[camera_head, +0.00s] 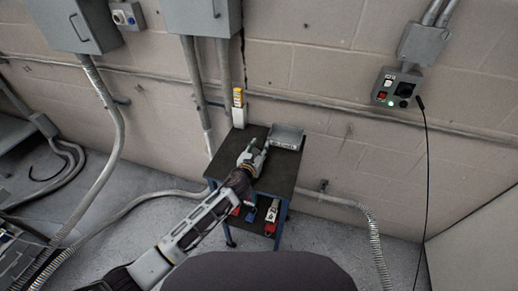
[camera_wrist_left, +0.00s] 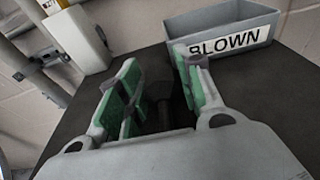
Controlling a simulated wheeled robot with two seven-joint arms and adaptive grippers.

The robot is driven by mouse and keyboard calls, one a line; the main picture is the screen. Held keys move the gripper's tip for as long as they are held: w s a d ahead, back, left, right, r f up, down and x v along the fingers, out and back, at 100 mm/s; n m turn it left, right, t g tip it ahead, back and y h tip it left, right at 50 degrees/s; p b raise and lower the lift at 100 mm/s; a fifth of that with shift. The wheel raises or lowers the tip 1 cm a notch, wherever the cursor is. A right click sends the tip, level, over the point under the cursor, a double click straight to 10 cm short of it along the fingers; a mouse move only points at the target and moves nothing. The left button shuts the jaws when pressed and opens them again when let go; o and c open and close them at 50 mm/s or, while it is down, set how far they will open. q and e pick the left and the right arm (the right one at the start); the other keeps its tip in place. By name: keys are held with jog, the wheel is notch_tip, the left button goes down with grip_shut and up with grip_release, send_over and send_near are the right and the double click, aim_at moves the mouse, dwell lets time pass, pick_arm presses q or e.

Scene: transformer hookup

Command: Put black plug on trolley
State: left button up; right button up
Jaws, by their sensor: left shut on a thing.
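The trolley (camera_head: 280,172) has a dark top and blue legs and stands against the wall; its dark top fills much of the left wrist view (camera_wrist_left: 284,92). My left gripper (camera_head: 256,150) is over the trolley top. Its green-padded fingers (camera_wrist_left: 158,88) are closed around a dark object, the black plug (camera_wrist_left: 158,92), which is mostly hidden between them and hard to see against the dark top. I cannot tell if the plug touches the top. My right gripper is out of view.
A grey bin marked BLOWN (camera_wrist_left: 228,36) sits at the back right of the top (camera_head: 287,136). Tools lie on the lower shelf (camera_head: 271,214). A wall box (camera_head: 398,88) with a hanging black cable (camera_head: 427,165) is at the right.

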pick_arm(q)
jog(key=shift+s+f, duration=0.1)
jog(key=shift+f, duration=0.35)
jog(key=shift+s+f, duration=0.15)
jog(key=shift+f, duration=0.2)
jog(key=o, duration=1.2)
jog(key=shift+f, duration=0.15)
jog(key=shift+c, duration=0.2)
jog(key=shift+r, duration=0.55)
jog(key=shift+s+a, duration=0.15)
jog(key=shift+s, duration=0.25)
jog(key=v, duration=0.2)
jog(key=r+v, duration=0.1)
jog(key=v, duration=0.1)
jog(key=shift+s+a+p, duration=0.1)
jog(key=shift+p, duration=0.2)
jog(key=shift+v, duration=3.2)
